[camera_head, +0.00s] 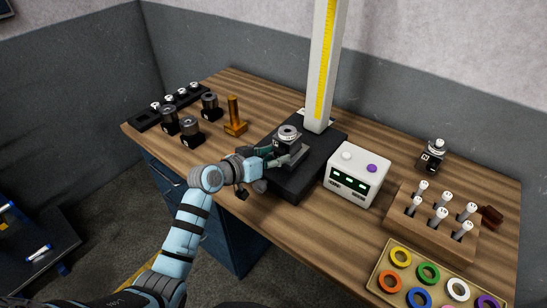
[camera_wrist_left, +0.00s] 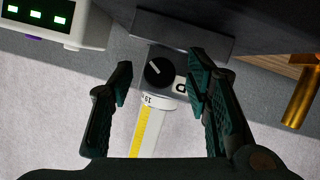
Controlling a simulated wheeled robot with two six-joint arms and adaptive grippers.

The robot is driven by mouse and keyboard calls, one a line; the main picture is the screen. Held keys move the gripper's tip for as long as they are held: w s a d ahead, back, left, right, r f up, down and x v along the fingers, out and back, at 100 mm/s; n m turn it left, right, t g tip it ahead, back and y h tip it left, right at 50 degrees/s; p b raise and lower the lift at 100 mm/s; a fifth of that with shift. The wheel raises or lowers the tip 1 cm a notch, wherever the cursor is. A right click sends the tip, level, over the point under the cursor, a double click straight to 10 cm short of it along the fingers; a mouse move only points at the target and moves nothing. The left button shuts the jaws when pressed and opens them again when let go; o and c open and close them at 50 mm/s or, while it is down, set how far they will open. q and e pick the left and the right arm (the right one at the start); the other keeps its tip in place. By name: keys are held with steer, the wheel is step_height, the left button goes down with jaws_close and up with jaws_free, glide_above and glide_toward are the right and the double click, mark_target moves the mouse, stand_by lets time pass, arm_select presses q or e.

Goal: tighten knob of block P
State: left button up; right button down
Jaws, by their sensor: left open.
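Block P (camera_head: 288,145) is a dark block with a silver ring on top. It stands on the black base (camera_head: 302,182) of the tall column. In the left wrist view, upside down, its pale face (camera_wrist_left: 181,86) bears a P, and its round black knob (camera_wrist_left: 158,72) has a white pointer line. My left gripper (camera_head: 274,162) is open in front of block P. In the wrist view the fingers of the left gripper (camera_wrist_left: 161,82) are on either side of the knob, with a gap at the left finger; contact at the right finger is unclear. My right gripper is not in view.
The column (camera_head: 322,70) with a yellow scale rises behind the block. A white box (camera_head: 357,174) with green displays stands to its right. A brass post (camera_head: 235,115) and several dark blocks stand left. A wooden rack (camera_head: 440,224) and ring tray (camera_head: 376,280) are at right.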

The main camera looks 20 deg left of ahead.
arm_select(q)
jaws_close()
stand_by(0.4)
steer(key=shift+s+d+r+m+t+y+p, duration=0.1)
steer(key=shift+m+t+y+p, duration=0.2)
steer(key=shift+m+y+p, duration=0.35)
steer(key=shift+d+m+t+y, duration=0.1)
steer(key=shift+m+t+y, duration=0.35)
steer(key=shift+m, duration=0.6)
steer(key=shift+m+y+p, duration=0.35)
steer(key=shift+m+y, duration=0.25)
steer(key=shift+m, duration=0.3)
steer(key=shift+d+f+m+t+y, duration=0.1)
steer(key=shift+f+m+t+y, duration=0.1)
steer(key=shift+m+t+y, duration=0.6)
steer(key=shift+m+g, duration=0.3)
steer(key=shift+g, duration=0.05)
